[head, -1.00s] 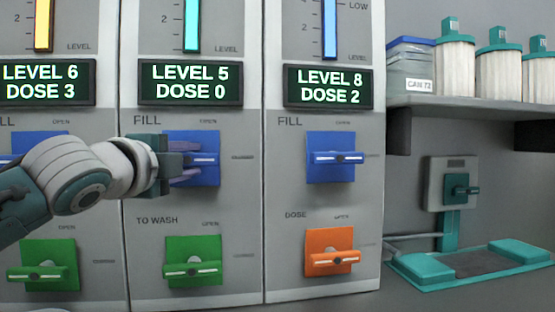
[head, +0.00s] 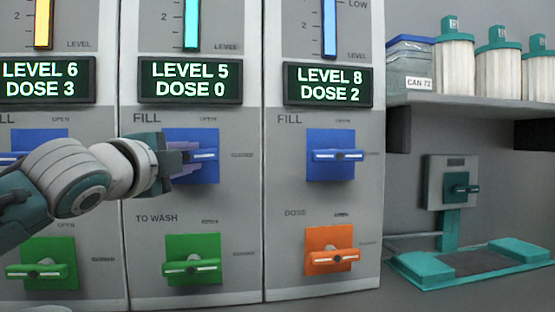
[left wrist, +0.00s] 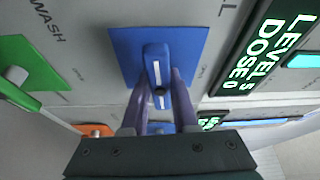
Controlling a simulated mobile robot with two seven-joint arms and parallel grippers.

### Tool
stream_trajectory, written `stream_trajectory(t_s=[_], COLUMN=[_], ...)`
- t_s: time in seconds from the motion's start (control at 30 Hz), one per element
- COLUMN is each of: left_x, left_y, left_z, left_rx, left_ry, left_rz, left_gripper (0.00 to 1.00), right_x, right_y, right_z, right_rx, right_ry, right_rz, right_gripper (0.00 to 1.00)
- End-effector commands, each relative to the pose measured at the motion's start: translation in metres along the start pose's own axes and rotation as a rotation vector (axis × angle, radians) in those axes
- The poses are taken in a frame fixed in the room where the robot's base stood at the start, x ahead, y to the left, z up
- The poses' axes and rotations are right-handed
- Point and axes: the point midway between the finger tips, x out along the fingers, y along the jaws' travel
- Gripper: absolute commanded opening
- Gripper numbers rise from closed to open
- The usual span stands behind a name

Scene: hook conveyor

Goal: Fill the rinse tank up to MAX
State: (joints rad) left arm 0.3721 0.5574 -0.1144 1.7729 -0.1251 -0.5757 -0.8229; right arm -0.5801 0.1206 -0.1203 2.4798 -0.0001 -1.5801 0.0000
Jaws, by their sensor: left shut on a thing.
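The middle panel has a blue FILL valve handle (head: 206,155) on a blue square plate. My left gripper (head: 190,158) is shut on this handle, with one finger on each side of it. In the left wrist view, the handle (left wrist: 158,70) stands between the two purple fingers (left wrist: 158,92). The handle lies about level, pointing to the right. The display (head: 191,82) above it reads LEVEL 5, DOSE 0. A cyan level gauge (head: 191,25) stands above the display; its top and any MAX mark are out of view. No rinse label is readable. My right gripper is not in view.
A green TO WASH handle (head: 193,268) sits below. The right panel has a blue FILL handle (head: 338,156) and an orange DOSE handle (head: 332,258); its display (head: 328,86) reads LEVEL 8, DOSE 2. A shelf (head: 470,101) with canisters stands at right.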

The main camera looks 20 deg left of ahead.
Motion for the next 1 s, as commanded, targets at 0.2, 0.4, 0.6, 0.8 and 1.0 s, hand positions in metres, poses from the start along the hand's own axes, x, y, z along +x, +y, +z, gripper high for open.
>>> stream_trajectory(t_s=[0.2, 0.4, 0.6, 0.8, 1.0], left_x=[0.0, 0.0, 0.0, 0.0, 0.0], left_y=[0.004, 0.004, 0.004, 0.003, 0.002], left_z=[0.0, 0.0, 0.0, 0.0, 0.0], left_rx=[-0.153, -0.329, -0.498, -0.637, -0.732], left_ry=[-0.001, 0.0, 0.0, 0.0, 0.0], left_rz=[-0.062, -0.135, -0.204, -0.262, -0.302], left_gripper=[0.0, 0.0, 0.0, 0.0, 0.0], right_x=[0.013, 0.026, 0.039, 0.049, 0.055], right_y=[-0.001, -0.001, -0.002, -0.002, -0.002], right_z=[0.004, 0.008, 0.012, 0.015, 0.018], right_rx=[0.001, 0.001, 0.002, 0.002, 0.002], right_ry=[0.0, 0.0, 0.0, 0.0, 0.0], right_rz=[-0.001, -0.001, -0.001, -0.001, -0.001], right_gripper=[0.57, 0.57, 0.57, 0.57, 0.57])
